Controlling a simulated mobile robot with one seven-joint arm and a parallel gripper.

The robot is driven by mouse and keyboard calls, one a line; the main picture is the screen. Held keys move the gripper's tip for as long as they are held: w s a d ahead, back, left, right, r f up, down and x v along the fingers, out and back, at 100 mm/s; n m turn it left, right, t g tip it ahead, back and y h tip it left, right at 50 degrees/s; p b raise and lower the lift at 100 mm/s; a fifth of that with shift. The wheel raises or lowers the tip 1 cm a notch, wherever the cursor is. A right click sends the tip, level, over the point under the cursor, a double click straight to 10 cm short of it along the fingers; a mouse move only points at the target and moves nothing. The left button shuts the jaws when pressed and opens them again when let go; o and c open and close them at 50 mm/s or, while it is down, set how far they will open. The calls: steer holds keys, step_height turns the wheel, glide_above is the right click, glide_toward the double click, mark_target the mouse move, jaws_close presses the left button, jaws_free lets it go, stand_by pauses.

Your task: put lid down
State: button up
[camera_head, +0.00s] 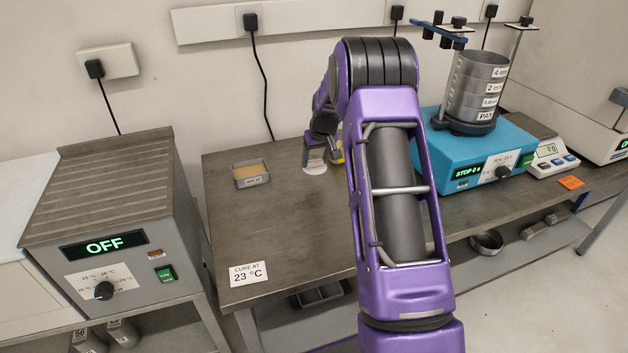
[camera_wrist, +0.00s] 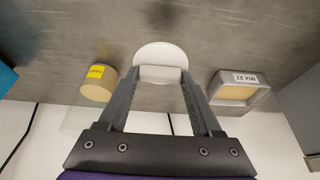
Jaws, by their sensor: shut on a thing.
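The white round lid (camera_wrist: 160,53) is between my two fingertips (camera_wrist: 161,75) in the wrist view, with a pale block-like grip held by them. In the head view the lid (camera_head: 315,169) shows as a white disc under my gripper (camera_head: 314,156), at or just above the tabletop. I cannot tell whether it touches the table. A round container with a yellow label (camera_wrist: 97,84) stands to the left in the wrist view. In the head view only a yellow sliver (camera_head: 337,152) of it shows beside my gripper, mostly hidden by my arm.
A grey mould with tan filling (camera_wrist: 238,92) is right of the lid in the wrist view; it also shows in the head view (camera_head: 252,174). The bench (camera_head: 290,215) is clear in front. A blue sieve shaker (camera_head: 470,150) stands right, a grey oven (camera_head: 105,235) left.

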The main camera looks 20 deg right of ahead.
mark_target(317, 169)
steer(key=shift+f, duration=2.9)
steer(key=shift+b, duration=0.3)
steer(key=shift+f, duration=0.2)
steer(key=o, duration=1.3)
steer(key=shift+o, duration=0.2)
steer(key=shift+r, duration=0.25)
steer(key=p+v, duration=0.1)
steer(key=v, duration=1.1)
